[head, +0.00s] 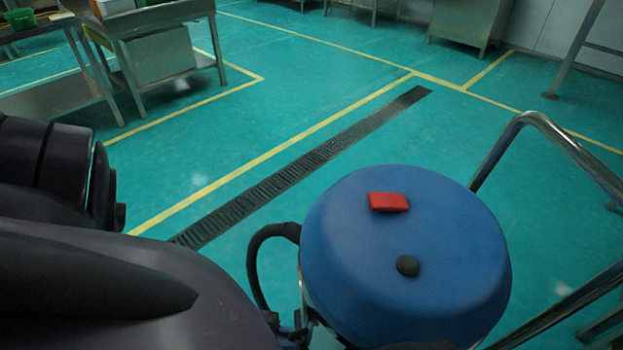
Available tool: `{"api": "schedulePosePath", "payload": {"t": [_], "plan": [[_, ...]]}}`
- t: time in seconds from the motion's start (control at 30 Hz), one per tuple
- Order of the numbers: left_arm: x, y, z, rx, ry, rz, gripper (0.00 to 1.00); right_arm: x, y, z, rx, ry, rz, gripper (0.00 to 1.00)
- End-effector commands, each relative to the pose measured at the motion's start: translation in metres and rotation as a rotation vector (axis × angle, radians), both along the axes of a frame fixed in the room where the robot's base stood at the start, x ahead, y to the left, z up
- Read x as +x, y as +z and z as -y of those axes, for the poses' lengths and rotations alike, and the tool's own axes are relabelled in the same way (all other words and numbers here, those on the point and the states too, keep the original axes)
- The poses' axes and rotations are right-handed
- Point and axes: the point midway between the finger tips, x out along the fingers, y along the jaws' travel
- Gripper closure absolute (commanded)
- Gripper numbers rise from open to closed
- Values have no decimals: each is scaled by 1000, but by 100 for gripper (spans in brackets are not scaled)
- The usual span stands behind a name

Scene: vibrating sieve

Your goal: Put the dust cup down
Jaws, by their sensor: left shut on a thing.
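My left arm fills the lower left of the head view. Its gripper (298,331) is at the bottom edge, by the lower left rim of a blue, round-topped machine (455,235) that looks like a vacuum cleaner. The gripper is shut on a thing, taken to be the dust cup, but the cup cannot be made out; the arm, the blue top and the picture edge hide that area. The blue top has a red switch, a dark knob and a black curved hose or handle (254,265) on its left. My right gripper is not in view.
A bent metal rail (545,125) stands close on the right of the blue machine. A dark floor grate (310,160) runs diagonally behind it. Metal tables (165,22) stand at the back left. The green floor between is clear.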

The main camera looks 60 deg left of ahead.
Motion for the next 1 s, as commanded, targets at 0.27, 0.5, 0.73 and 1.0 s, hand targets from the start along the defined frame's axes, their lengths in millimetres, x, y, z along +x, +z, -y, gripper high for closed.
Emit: {"api": "schedulePosePath", "payload": {"t": [0.27,0.5,0.73,1.0], "plan": [[22,0,21,0,-1,1,100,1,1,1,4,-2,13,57],[30,-18,32,-1,0,-11,100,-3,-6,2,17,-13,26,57],[32,-37,31,0,1,-4,100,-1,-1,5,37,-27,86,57],[34,-35,31,0,-1,1,100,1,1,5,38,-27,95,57]]}}
